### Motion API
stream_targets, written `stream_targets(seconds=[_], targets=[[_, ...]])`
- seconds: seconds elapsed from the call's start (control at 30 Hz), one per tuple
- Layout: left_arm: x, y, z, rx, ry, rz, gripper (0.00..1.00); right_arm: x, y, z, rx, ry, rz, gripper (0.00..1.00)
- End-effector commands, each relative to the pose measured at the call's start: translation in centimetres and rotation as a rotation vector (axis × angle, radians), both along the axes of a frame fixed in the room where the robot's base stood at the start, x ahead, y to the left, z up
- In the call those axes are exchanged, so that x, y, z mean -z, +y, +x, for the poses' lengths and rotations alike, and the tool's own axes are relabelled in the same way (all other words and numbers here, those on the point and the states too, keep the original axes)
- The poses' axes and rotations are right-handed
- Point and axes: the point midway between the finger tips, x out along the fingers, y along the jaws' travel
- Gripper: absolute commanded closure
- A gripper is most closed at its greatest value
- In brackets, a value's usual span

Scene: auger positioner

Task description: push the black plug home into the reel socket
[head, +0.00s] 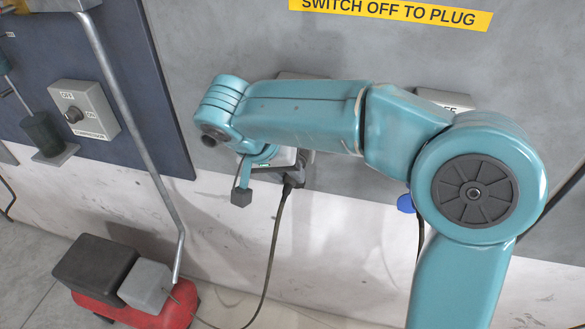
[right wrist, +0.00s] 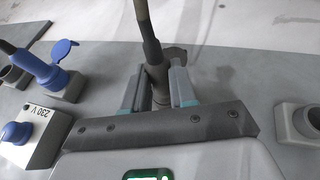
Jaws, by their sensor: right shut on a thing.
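My right gripper (head: 291,176) is at the grey wall panel, below my forearm in the head view. In the right wrist view, its two fingers (right wrist: 157,84) are shut on the black plug (right wrist: 154,72), one on each side. The plug's dark cable runs up out of that view. In the head view the plug (head: 289,185) shows small beneath the gripper, and its cable hangs toward the floor. The reel socket is not clearly identifiable. The gripper and plug hide the panel behind them, so I cannot tell how deep the plug sits. My left gripper is not in view.
In the right wrist view, a blue plug (right wrist: 53,75) and a 230 V box (right wrist: 34,138) stand left, and an empty grey socket (right wrist: 306,123) right. The head view shows a compressor switch box (head: 86,109), a metal pipe (head: 125,115) and a red machine (head: 178,308).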

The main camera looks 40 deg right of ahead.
Motion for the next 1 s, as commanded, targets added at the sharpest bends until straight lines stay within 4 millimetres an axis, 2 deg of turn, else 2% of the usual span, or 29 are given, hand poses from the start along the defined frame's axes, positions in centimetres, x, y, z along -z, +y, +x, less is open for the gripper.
stream_targets(seconds=[1.0], targets=[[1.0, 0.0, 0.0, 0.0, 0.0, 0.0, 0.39, 0.1, 2.7, -2.3, -0.001, 0.003, 0.002, 1.0]])
